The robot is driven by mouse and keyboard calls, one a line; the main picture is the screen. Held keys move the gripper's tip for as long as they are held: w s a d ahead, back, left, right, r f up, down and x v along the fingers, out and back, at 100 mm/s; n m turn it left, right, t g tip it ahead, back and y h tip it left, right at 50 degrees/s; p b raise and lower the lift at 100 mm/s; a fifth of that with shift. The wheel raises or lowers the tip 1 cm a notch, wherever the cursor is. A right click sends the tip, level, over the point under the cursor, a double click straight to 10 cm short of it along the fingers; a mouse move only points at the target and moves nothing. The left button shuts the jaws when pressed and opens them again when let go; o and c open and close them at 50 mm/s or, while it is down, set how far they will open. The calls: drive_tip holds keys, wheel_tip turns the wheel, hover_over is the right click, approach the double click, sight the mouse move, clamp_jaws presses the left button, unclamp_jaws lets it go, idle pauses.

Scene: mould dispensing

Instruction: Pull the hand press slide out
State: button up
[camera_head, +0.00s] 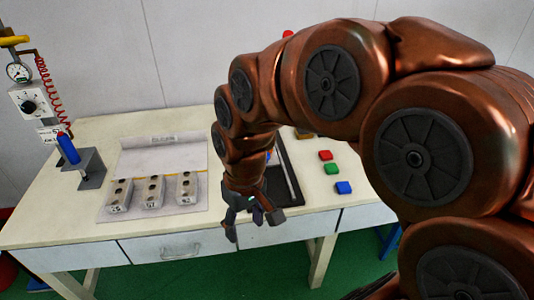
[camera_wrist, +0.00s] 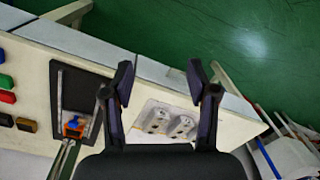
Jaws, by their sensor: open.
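A black plate (camera_head: 289,186) lies on the table, partly hidden behind my arm in the head view. In the wrist view the black plate (camera_wrist: 78,88) carries a small orange and blue device (camera_wrist: 73,127) with metal rods. This looks like the hand press, but I cannot clearly make out its slide. My gripper (camera_head: 253,222) hangs near the table's front edge, in front of the plate in the picture. In the wrist view my gripper (camera_wrist: 160,76) is open with nothing between its fingers, and the plate is off to its left.
Three grey moulds (camera_head: 153,192) lie on a sheet left of my gripper. A blue-handled tool (camera_head: 68,148) stands in a grey holder further left. Red (camera_head: 326,155), green (camera_head: 331,168) and blue (camera_head: 344,187) blocks lie right of the plate. A drawer (camera_head: 181,247) is in the table front.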

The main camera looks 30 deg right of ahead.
drive_tip(key=w+d+f+t, duration=0.1)
drive_tip(key=w+d, duration=0.4)
drive_tip(key=w, duration=0.6)
drive_tip(key=w+d+f+t, duration=0.2)
drive_tip(key=w+d, duration=0.3)
drive_tip(key=w, duration=0.6)
drive_tip(key=w+d+f+m+t+b, duration=0.1)
drive_tip(key=w+d+f, duration=0.35)
drive_tip(key=d, duration=0.45)
drive_tip(key=w+d+f+t, duration=0.1)
drive_tip(key=w+d+f, duration=0.2)
drive_tip(key=w+d, duration=0.45)
drive_tip(key=shift+h, duration=0.4)
drive_tip(key=shift+w+d+f+p, duration=0.15)
drive_tip(key=shift+d+f+p, duration=0.15)
drive_tip(key=shift+f, duration=0.9)
drive_tip(key=shift+w+d+f+p, duration=0.1)
drive_tip(key=shift+d+f+p, duration=0.2)
drive_tip(key=shift+f, duration=0.95)
drive_tip(key=shift+w+d+f+p, duration=0.15)
drive_tip(key=shift+f+p, duration=0.25)
drive_tip(key=shift+f, duration=0.8)
clamp_jaws()
